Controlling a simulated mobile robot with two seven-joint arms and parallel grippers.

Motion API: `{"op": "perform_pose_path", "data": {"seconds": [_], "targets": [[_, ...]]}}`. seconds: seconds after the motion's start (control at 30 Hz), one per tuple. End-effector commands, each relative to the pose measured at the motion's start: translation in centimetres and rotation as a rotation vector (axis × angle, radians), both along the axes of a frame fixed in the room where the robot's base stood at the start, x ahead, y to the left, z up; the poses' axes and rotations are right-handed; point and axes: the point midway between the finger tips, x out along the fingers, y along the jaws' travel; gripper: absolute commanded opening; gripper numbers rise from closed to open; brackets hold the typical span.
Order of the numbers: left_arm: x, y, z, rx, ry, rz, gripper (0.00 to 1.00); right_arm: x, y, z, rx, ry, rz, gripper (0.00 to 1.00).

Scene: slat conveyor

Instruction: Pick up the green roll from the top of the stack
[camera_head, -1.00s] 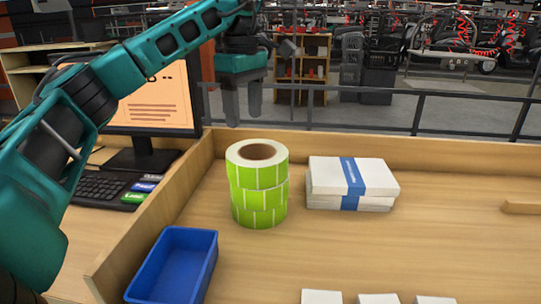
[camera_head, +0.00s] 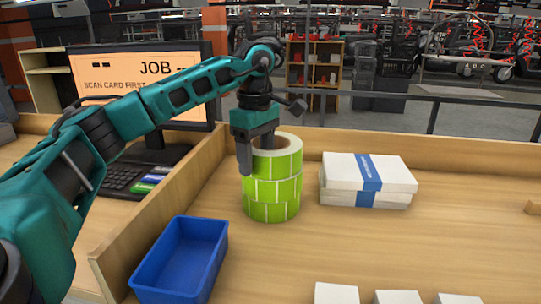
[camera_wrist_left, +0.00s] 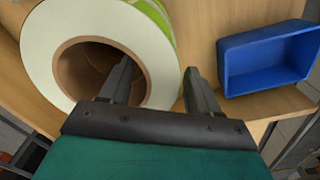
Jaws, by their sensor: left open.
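Green label rolls with white divisions are stacked upright on the wooden table. The top green roll (camera_head: 286,166) has a white upper face and a brown core; it also fills the upper left of the left wrist view (camera_wrist_left: 161,53). My left gripper (camera_head: 255,158) is open, pointing down at the left side of the top roll. In the left wrist view its fingers (camera_wrist_left: 157,69) straddle the roll's wall, one over the core opening and one outside. I cannot tell whether either finger touches it. My right gripper is not in view.
A blue bin (camera_head: 180,262) stands at the front left, close to the stack. White paper packs with a blue band (camera_head: 368,173) lie to the right. White boxes (camera_head: 398,297) show at the front edge. A wooden side wall (camera_head: 150,200) borders the table.

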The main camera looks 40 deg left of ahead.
Motion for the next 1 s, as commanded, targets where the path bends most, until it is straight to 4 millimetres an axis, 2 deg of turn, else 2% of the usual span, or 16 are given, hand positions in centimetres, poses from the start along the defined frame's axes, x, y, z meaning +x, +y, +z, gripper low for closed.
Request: {"op": "perform_pose_path", "data": {"seconds": [0.2,0.83,1.0], "targets": [[0.01,0.00,-0.06,0.000,-0.001,0.000,0.62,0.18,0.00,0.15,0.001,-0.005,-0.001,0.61],[0.02,-0.02,-0.02,-0.001,-0.001,-0.001,0.02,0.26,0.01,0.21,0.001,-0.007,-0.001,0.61],[0.02,-0.03,-0.02,-0.001,-0.001,-0.001,0.00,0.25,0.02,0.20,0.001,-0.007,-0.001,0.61]]}}
